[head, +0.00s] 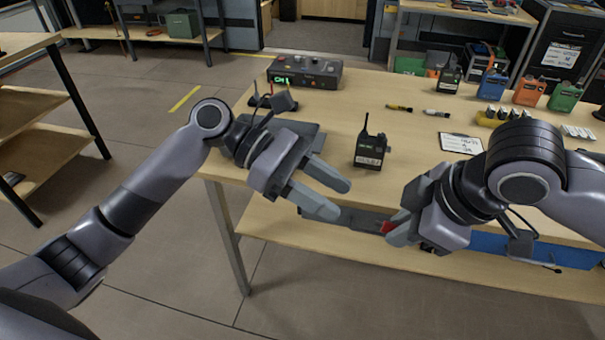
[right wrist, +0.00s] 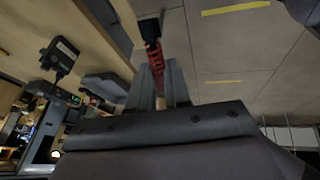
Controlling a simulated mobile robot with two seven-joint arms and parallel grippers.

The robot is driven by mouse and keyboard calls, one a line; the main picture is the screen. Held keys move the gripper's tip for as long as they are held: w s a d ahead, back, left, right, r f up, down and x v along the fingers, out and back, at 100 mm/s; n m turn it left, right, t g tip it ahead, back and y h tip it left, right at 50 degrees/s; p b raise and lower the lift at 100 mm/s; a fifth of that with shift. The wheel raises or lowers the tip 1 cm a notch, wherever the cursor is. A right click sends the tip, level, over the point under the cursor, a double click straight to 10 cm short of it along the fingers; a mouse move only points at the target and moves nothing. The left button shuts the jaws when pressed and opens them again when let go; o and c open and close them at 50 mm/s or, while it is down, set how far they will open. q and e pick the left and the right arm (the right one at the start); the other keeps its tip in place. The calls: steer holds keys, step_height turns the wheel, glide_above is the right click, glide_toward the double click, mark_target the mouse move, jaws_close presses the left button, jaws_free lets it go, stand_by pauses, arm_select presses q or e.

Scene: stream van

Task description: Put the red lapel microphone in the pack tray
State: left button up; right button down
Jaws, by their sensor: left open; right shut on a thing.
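My right gripper (head: 398,228) is shut on the red lapel microphone (head: 387,227), near the front edge of the table. In the right wrist view the microphone (right wrist: 155,56) shows as a red ribbed body with a black end, between the two fingers (right wrist: 157,90). My left gripper (head: 333,198) is open and empty, to the left of the microphone in the head view. A dark grey flat tray-like piece (head: 308,130) lies behind my left gripper, partly hidden by it. I cannot tell whether it is the pack tray.
A black radio pack (head: 370,150) stands upright on the wooden table (head: 330,115). A control box (head: 305,72) with green digits is at the back left. Coloured packs (head: 528,92) and a clipboard (head: 461,143) are at the right. A blue panel (head: 520,250) shows below my right arm.

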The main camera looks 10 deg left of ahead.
arm_select(q)
steer(key=x, duration=0.6)
steer(key=shift+d, duration=0.4)
steer(key=shift+s+f, duration=0.1)
jaws_close()
arm_select(e)
steer(key=c, duration=1)
jaws_free()
